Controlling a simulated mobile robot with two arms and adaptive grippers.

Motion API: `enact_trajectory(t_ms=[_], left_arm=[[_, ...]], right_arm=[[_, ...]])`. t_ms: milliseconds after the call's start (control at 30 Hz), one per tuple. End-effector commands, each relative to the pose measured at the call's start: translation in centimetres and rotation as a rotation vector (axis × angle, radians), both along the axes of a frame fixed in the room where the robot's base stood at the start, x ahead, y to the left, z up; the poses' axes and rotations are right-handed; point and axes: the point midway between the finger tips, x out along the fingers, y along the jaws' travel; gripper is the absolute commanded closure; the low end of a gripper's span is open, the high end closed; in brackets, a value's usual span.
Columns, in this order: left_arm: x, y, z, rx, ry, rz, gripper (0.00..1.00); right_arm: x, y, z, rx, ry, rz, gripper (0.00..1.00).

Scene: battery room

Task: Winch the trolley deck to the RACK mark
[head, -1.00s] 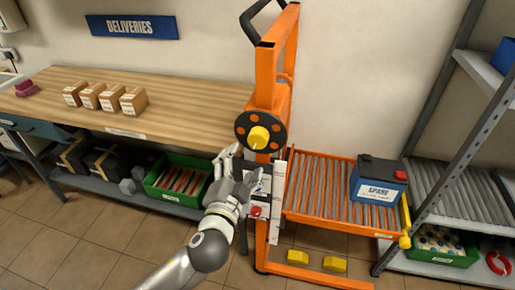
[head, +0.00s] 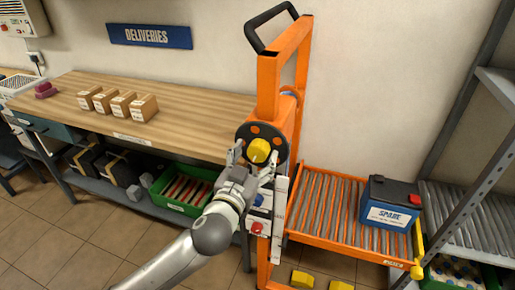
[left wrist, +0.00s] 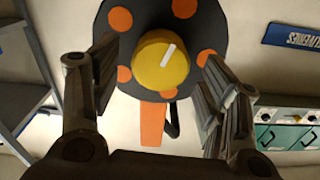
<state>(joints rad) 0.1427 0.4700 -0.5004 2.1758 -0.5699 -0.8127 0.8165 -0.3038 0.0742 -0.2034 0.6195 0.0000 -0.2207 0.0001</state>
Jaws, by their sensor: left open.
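The orange trolley (head: 284,75) stands against the wall, with a roller deck (head: 332,205) on its right side. A blue battery marked SPARE (head: 389,204) sits on the deck. The black winch wheel with orange dots (head: 256,130) and a yellow knob (head: 259,150) is on the mast. It also shows in the left wrist view, with the knob (left wrist: 160,65) carrying a white line. My left gripper (head: 254,158) is open, its fingers on either side of the knob; I cannot tell whether they touch it. A scale plate (head: 281,208) runs beside the mast; its marks are too small to read. My right gripper is not in view.
A wooden bench (head: 190,113) with several small boxes stands left. A green crate (head: 185,192) is on its lower shelf. A grey roller rack (head: 463,215) stands right of the deck. A red button (head: 256,228) is low on the mast.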

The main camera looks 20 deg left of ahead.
Motion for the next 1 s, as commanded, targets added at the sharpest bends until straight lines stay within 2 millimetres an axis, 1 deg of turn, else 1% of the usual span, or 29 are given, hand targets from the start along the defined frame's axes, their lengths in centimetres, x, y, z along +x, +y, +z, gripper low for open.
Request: enact_trajectory(t_ms=[33, 100, 200, 533, 567, 900, 1000], left_arm=[[0.7, 0.0, 0.2, 0.000, -0.001, 0.000, 0.32], [1.4, -0.1, 0.1, 0.001, -0.001, -0.001, 0.32], [2.1, -0.1, 0.0, 0.001, 0.000, -0.001, 0.32], [2.4, -0.1, -0.1, 0.000, 0.001, -0.001, 0.32], [2.4, -0.1, -0.1, 0.000, 0.001, -0.001, 0.34], [2.3, -0.1, -0.1, 0.000, 0.000, -0.001, 0.77], [2.3, -0.1, -0.1, 0.002, 0.000, -0.001, 0.77]], right_arm=[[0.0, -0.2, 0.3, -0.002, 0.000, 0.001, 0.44], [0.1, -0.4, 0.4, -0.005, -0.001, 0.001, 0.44], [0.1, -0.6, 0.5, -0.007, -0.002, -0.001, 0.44], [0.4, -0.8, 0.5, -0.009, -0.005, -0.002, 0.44], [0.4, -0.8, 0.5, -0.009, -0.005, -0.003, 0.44], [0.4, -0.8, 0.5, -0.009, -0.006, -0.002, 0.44], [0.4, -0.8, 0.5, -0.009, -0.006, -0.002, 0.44]])
